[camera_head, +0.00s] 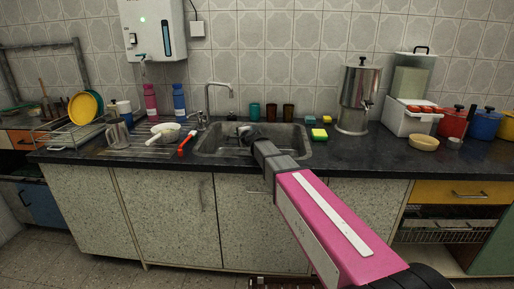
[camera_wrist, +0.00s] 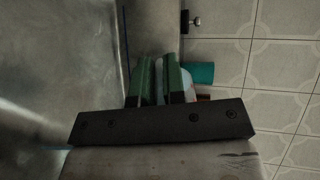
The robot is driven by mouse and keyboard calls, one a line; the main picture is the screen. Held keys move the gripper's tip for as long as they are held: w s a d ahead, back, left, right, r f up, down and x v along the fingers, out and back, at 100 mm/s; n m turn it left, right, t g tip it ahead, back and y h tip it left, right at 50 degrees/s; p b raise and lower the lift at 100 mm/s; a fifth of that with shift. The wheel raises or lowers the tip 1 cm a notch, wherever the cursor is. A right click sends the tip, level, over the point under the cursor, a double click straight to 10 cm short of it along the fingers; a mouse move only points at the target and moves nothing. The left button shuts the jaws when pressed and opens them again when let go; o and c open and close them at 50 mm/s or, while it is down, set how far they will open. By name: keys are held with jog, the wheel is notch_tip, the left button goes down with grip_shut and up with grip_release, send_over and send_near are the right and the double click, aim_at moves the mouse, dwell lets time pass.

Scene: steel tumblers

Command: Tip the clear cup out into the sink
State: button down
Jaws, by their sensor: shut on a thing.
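My gripper (camera_head: 246,132) is over the steel sink (camera_head: 211,140) in the head view, in front of the tap side of the basin. In the wrist view my gripper (camera_wrist: 159,68) has its two green fingers close together, shut on a pale, see-through thing, the clear cup (camera_wrist: 160,84). Part of the cup shows between the fingers and some to their right. Most of it is hidden by the fingers and the dark palm bar. I cannot tell its tilt or whether anything is in it. The sink metal (camera_wrist: 50,85) fills the left of the wrist view.
A teal tumbler (camera_head: 254,110) and two brown tumblers (camera_head: 288,112) stand behind the sink. The tap (camera_head: 209,98) rises at the back. A red-handled thing (camera_head: 187,143) lies at the left rim. Sponges (camera_head: 319,134) and a steel urn (camera_head: 357,95) stand at right.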

jog(key=shift+s+d+r+t, duration=0.2)
jog(key=shift+s+t, duration=0.05)
jog(key=shift+t, duration=0.15)
jog(key=shift+s+d+r+t+y+p, duration=0.1)
jog(key=shift+r+t+y, duration=0.15)
jog(key=shift+r, duration=0.4)
jog(key=shift+s+r+t+y+p, duration=0.1)
jog(key=shift+r+t+y+p, duration=0.15)
jog(key=shift+r, duration=0.4)
jog(key=shift+s+d+r+t+y, duration=0.1)
jog(key=shift+r+t+y, duration=0.15)
jog(key=shift+r, duration=0.4)
jog(key=shift+w+f, duration=0.1)
jog(key=shift+f, duration=0.15)
jog(key=shift+w+a+f+g+h, duration=0.1)
jog(key=shift+f+g+h, duration=0.2)
jog(key=shift+f, duration=0.35)
jog(key=shift+w+a+f+g+h, duration=0.15)
jog(key=shift+f+g, duration=0.2)
jog(key=shift+f, duration=0.25)
jog(key=shift+s+f, duration=0.1)
jog(key=shift+f, duration=0.05)
jog(key=shift+f, duration=0.35)
jog(key=shift+w+a+g, duration=0.1)
jog(key=shift+w+g, duration=0.1)
jog(key=shift+g, duration=0.1)
jog(key=shift+w+a+f+g+h, duration=0.1)
jog(key=shift+w+f+g+h, duration=0.05)
jog(key=shift+w+g+h, duration=0.2)
